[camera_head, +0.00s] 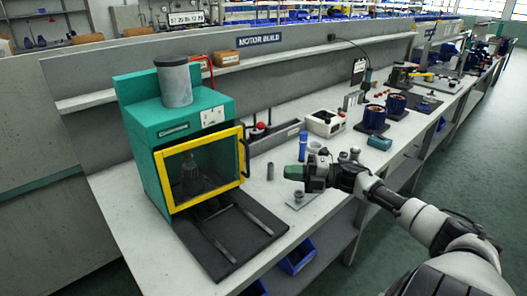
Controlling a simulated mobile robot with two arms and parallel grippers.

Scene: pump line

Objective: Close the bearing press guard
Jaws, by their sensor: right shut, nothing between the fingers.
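The bearing press is a green cabinet (140,128) with a grey cylinder on top, on the bench at left. Its guard (199,146) is a yellow frame with a clear pane, standing across the front opening. A dark handle (246,158) is on the guard's right side. The guard looks flush with the cabinet front, but I cannot tell whether a small gap is left. My right gripper (289,172) is shut and empty above the bench, to the right of the guard and apart from it. My left gripper is not in view.
A black base plate with rails (232,237) extends in front of the press. Blue bins (298,257) sit below the bench edge. Motor parts (374,118) stand farther right.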

